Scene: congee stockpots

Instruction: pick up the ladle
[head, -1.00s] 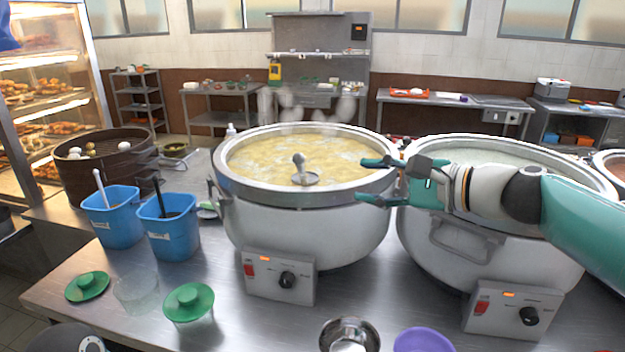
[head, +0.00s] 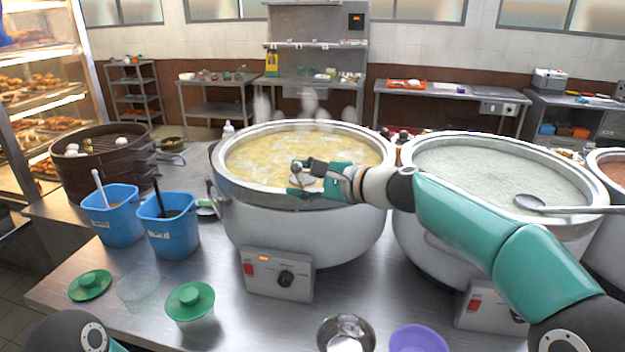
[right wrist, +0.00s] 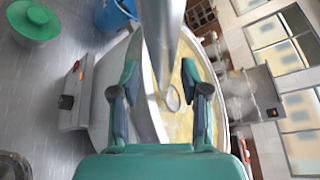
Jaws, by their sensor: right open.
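A steel ladle (head: 304,181) stands in the left stockpot (head: 300,222), its round bowl at the yellow congee and its handle seen almost end-on. In the right wrist view the ladle's handle (right wrist: 161,35) comes down from the top edge, between the finger lines, with the bowl beyond. My right gripper (head: 291,179) is open over this pot, around or just beside the ladle; contact cannot be told. It also shows open in the wrist view (right wrist: 159,66). A second ladle (head: 530,203) lies across the right pot's rim. My left gripper is out of view.
The right stockpot (head: 412,222) stands close beside the left one, under my right arm. Blue tubs (head: 172,239), green lids (head: 190,301), a steel bowl (head: 346,334) and a purple bowl (head: 418,340) sit on the steel counter. A steamer (head: 100,175) stands at left.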

